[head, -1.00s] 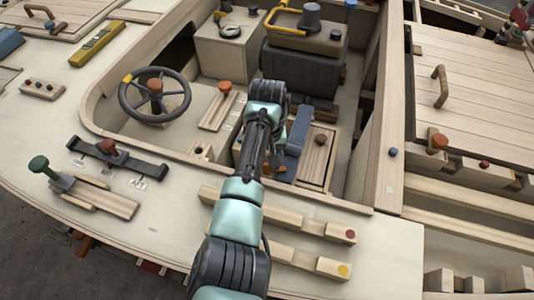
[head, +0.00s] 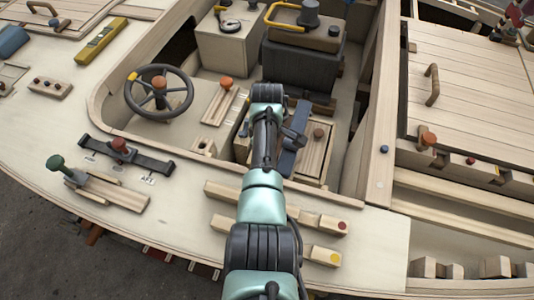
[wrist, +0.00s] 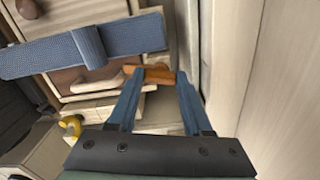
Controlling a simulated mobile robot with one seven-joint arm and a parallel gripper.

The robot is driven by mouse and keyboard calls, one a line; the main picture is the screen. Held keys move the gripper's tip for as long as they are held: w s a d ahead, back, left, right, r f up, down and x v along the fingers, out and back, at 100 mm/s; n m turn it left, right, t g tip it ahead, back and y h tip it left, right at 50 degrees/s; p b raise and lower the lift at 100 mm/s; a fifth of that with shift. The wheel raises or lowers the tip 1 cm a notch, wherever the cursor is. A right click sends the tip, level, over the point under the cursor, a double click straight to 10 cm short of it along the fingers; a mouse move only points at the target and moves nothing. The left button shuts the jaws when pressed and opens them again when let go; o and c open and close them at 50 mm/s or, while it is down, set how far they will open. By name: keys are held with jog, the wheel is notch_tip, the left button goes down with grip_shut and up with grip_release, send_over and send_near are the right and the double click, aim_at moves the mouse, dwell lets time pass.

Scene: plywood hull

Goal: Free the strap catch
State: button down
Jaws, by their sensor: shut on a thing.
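A blue woven strap (wrist: 40,57) runs across a wooden box with a round brown knob in the wrist view. The strap also shows in the head view (head: 287,160), over the wooden locker (head: 313,158) in the cockpit. An orange-brown wooden catch (wrist: 155,74) sits near the strap's right end, at the side of the box. My gripper (wrist: 159,75) has its two blue fingers on either side of the catch and is shut on it. In the head view my arm hides most of the gripper and the catch.
A pale wooden wall (wrist: 250,90) stands close to the right of my gripper. A yellow hook-shaped handle (wrist: 71,126) is at lower left. The steering wheel (head: 158,92), an orange-knobbed lever (head: 226,84) and a dark box (head: 302,68) surround the arm in the cockpit.

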jog(key=shift+w+r+n, duration=0.1)
jog(key=shift+n, duration=1.3)
jog(key=shift+a, duration=0.1)
jog(key=shift+c, duration=1.6)
grip_release()
notch_tip(320, 180, up, 13)
jog(key=p, duration=0.3)
